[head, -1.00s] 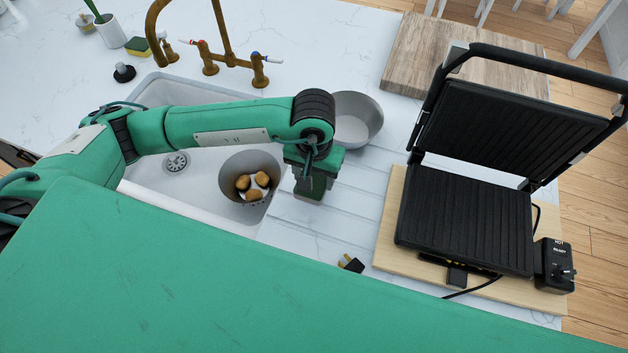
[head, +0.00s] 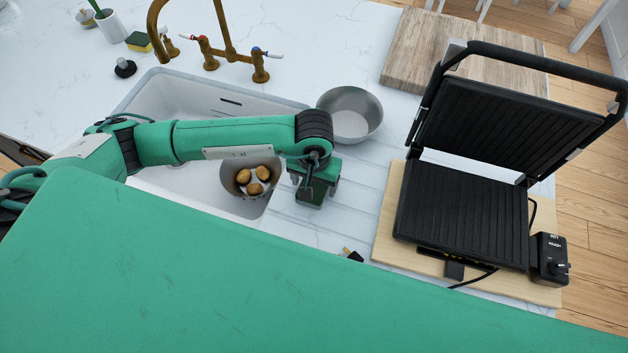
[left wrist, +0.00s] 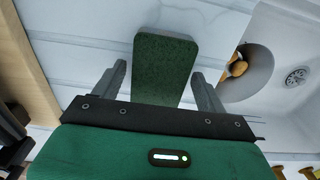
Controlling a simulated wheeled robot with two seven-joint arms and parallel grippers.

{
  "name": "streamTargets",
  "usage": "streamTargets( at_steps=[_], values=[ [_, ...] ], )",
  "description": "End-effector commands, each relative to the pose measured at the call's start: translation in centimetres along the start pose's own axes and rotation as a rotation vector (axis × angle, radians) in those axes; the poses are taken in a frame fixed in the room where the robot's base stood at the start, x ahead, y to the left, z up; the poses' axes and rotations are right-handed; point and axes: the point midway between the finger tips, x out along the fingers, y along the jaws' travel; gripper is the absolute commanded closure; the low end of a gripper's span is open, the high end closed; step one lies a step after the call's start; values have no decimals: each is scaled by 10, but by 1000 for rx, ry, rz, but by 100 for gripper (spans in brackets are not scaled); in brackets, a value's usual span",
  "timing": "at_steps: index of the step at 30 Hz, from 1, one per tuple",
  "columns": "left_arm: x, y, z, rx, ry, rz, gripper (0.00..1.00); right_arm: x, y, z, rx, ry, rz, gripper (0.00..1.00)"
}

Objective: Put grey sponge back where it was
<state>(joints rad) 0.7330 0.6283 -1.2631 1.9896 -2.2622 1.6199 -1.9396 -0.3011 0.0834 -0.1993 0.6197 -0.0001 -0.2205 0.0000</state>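My left gripper (head: 316,192) points down over the ribbed draining area, just right of the sink. Its fingers (left wrist: 160,82) are spread. A gap shows between the left finger and the sponge, and the right finger is close to the sponge's edge. Whether that finger touches it I cannot tell. My right gripper is not in view.
A pot with potatoes (head: 240,174) stands in the sink (head: 203,193). A metal bowl (head: 350,115) is behind my gripper. An open grill (head: 465,208) stands at right. A green-and-yellow sponge (head: 139,42) lies behind the sink near a white cup (head: 110,27) and a black stopper (head: 125,68).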

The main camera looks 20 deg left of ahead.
Motion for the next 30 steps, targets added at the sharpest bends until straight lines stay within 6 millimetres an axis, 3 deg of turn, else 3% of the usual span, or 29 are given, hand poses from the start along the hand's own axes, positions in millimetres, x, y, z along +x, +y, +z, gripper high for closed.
streamTargets(
  at_steps=[13,14,30],
  values=[
    [-6,0,0,0,0,1,21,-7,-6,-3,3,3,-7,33],
    [-7,0,-1,0,3,2,21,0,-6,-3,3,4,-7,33],
    [-102,0,-1,2,4,1,21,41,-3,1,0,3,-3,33]
  ],
)
